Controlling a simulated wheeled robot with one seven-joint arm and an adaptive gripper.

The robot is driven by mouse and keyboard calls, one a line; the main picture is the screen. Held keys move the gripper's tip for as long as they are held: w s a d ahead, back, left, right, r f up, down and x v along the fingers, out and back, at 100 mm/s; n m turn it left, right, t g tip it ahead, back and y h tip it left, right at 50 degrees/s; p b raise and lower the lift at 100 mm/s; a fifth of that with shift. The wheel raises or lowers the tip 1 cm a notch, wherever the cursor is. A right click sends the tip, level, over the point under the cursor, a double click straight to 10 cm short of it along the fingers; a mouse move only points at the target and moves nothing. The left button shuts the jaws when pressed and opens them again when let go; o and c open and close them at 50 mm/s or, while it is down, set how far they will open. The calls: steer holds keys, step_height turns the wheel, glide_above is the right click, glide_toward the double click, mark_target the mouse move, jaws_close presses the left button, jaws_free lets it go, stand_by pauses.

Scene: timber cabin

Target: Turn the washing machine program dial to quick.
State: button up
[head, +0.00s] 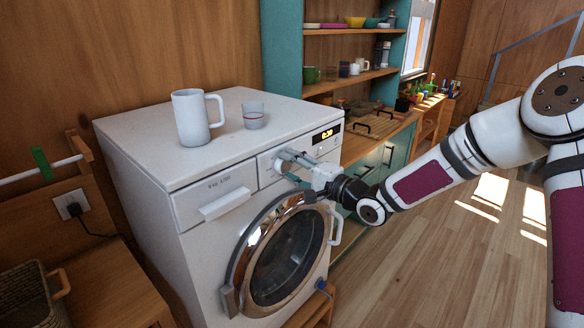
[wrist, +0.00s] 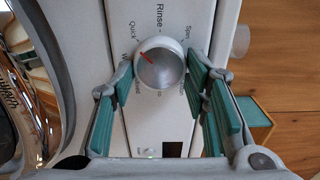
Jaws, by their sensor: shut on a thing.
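The white washing machine (head: 150,160) stands against the timber wall, its round door shut. In the wrist view the round grey program dial (wrist: 162,72) shows a red pointer mark (wrist: 146,56) aimed to the upper left. The mark lies close to the word Quick (wrist: 134,30), between it and a partly hidden word starting with W. Rinse and Spin are printed further around. My gripper (head: 287,163) is at the control panel, shut on the dial with its teal pads on either side. In the head view the gripper hides the dial.
A white mug (head: 191,117) and a small glass (head: 253,115) stand on the machine's top. The lit display (head: 323,135) is right of my gripper. A wooden counter (head: 365,140) with shelves is beyond. Open floor (head: 440,250) lies to the right.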

steer(key=o, duration=1.1)
steer(key=v, duration=1.2)
